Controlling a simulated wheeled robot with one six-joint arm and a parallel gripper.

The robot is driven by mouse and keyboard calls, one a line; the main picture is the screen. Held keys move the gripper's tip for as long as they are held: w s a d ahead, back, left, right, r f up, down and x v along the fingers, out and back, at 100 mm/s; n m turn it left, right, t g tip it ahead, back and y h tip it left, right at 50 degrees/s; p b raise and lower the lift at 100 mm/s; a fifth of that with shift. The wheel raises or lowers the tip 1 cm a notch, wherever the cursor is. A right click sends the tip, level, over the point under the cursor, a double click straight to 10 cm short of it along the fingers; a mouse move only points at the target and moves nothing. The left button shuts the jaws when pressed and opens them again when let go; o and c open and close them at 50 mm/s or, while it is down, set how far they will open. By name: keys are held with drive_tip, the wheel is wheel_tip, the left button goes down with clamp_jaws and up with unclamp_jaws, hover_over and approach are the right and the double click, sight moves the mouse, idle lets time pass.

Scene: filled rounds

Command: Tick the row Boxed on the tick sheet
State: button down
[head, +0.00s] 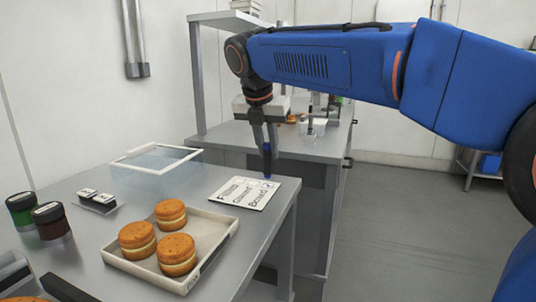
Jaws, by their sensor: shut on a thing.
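The tick sheet (240,199) is a white card lying flat on the steel table near its right edge. It carries several lines of printed text, the lowest one reading Boxed, with small boxes at the line ends towards the back. Marks in the boxes are too small to read surely. My gripper (267,151) points down over the back right end of the sheet, shut on a blue pen (267,174). The pen's lower end is at or just above the sheet near the boxes; I cannot tell whether it touches.
A tray (213,251) with three filled rounds (176,247) lies in front of the sheet. A clear box (156,171) with a white rim stands behind left. Another bench (225,137) stands behind.

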drive_tip(key=shift+r, duration=2.2)
